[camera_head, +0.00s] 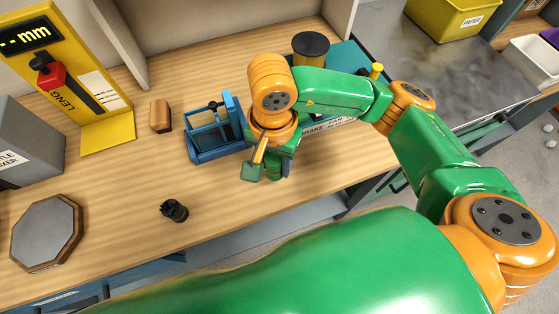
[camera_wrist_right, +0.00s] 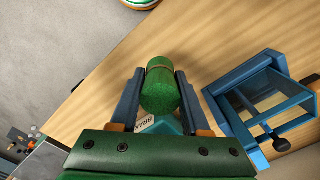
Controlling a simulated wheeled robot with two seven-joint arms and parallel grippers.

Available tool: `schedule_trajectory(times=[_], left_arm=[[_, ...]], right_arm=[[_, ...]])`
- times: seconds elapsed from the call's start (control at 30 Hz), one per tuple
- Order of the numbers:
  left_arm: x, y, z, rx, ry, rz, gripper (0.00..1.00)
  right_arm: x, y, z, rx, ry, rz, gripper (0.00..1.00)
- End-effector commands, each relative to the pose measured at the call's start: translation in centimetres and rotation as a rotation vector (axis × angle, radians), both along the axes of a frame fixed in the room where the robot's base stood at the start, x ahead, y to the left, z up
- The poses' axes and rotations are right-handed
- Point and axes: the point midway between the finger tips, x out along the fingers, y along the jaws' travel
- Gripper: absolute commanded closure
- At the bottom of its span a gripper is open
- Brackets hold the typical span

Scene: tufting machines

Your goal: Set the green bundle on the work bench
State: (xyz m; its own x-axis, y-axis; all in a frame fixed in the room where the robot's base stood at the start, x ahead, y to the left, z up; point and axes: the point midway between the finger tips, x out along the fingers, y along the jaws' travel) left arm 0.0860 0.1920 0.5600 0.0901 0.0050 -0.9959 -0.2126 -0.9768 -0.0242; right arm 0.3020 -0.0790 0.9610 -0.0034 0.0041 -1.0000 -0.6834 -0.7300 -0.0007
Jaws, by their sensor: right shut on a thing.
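The green bundle (camera_wrist_right: 160,92) is a short upright-looking roll with a tan band around its top. In the right wrist view it sits between the two blue fingers of my right gripper (camera_wrist_right: 160,74), which is shut on it. In the head view my right gripper (camera_head: 263,165) is over the wooden work bench (camera_head: 110,185), near its front edge; the bundle (camera_head: 274,168) shows only partly below the wrist. I cannot tell whether the bundle touches the bench top. My left gripper is not in view.
A blue frame device (camera_head: 212,138) stands close left of my right gripper. A small black part (camera_head: 174,210), an octagonal plate (camera_head: 48,232), a wooden block (camera_head: 160,116) and a yellow length gauge (camera_head: 60,70) are further left. A black-topped spool (camera_head: 311,45) stands behind my arm.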

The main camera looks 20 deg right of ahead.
Motion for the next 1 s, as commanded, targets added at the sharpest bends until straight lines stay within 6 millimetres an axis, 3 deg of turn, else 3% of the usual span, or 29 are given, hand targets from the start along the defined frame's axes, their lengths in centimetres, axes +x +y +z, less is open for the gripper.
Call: schedule_trajectory(times=[0.2, 0.37, 0.77, 0.8, 0.9, 1.0], left_arm=[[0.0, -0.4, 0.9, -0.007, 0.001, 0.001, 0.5], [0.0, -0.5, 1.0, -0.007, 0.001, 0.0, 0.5], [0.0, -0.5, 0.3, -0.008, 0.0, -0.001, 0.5], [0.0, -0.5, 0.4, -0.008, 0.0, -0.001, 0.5], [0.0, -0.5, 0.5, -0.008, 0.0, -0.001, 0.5], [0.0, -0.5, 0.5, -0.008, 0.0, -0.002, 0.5]], right_arm=[[1.4, -2.2, -2.8, -0.005, 0.002, -0.004, 1.0], [1.3, -1.9, -5.6, -0.001, 0.001, 0.002, 1.0], [1.4, -1.9, -6.3, 0.0, -0.003, 0.002, 1.0], [1.4, -1.9, -6.2, -0.001, -0.002, 0.002, 0.46], [1.4, -1.9, -6.1, 0.0, -0.001, 0.002, 0.24], [1.4, -1.9, -6.1, 0.0, -0.001, 0.002, 0.24]])
